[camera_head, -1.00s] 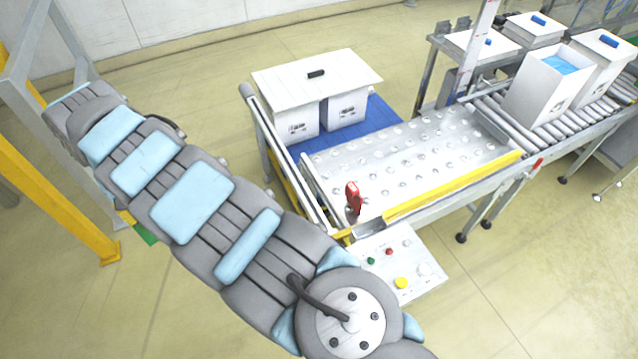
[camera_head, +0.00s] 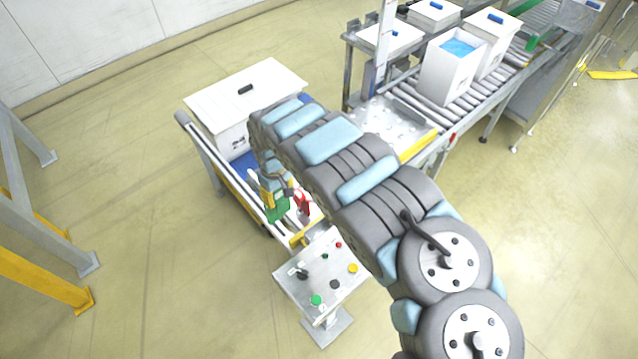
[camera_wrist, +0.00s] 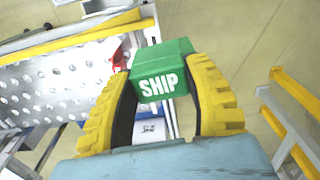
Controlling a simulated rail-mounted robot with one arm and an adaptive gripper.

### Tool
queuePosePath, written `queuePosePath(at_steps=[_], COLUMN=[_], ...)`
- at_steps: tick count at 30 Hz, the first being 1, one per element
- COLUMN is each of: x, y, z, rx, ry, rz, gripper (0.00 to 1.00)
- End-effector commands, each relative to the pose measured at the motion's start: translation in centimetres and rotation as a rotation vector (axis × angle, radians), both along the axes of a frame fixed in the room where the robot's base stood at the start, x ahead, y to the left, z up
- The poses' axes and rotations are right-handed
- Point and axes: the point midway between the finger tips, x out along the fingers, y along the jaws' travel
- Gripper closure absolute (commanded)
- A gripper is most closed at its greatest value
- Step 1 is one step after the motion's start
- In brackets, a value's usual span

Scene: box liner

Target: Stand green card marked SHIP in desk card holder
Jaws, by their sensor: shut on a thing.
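The green card marked SHIP (camera_wrist: 160,72) is between the yellow fingers of my gripper (camera_wrist: 163,92) in the wrist view, its white lettering facing the camera. In the head view the green card (camera_head: 277,210) hangs at the tip of my gripper (camera_head: 268,190), over the near edge of the cart and conveyor. My gripper is shut on the card. A control desk (camera_head: 318,276) stands nearer the camera, below and right of the card. A small dark item (camera_head: 300,272) on its left part may be the card holder; it is too small to be sure.
A red handle (camera_head: 302,203) stands close beside the card. The desk carries several coloured buttons, including a yellow one (camera_head: 353,268) and a green one (camera_head: 316,300).

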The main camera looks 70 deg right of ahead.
Motion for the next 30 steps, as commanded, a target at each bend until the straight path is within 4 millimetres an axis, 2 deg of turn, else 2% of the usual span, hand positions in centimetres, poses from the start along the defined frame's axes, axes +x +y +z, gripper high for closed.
queuePosePath(at_steps=[1, 3, 6, 10, 15, 30], x=[-2.4, -4.7, -7.6, -10.1, -11.1, -11.0], y=[-1.2, -2.5, -3.9, -4.8, -5.2, -5.3], z=[0.8, 0.7, 0.5, 0.2, -0.1, -3.2], rx=[0.003, 0.001, -0.003, -0.002, -0.006, -0.006], ry=[0.007, 0.006, 0.006, 0.01, 0.007, 0.007], rz=[-0.021, -0.036, -0.055, -0.069, -0.074, -0.074], gripper=[0.85, 0.85, 0.85, 0.85, 0.85, 0.85])
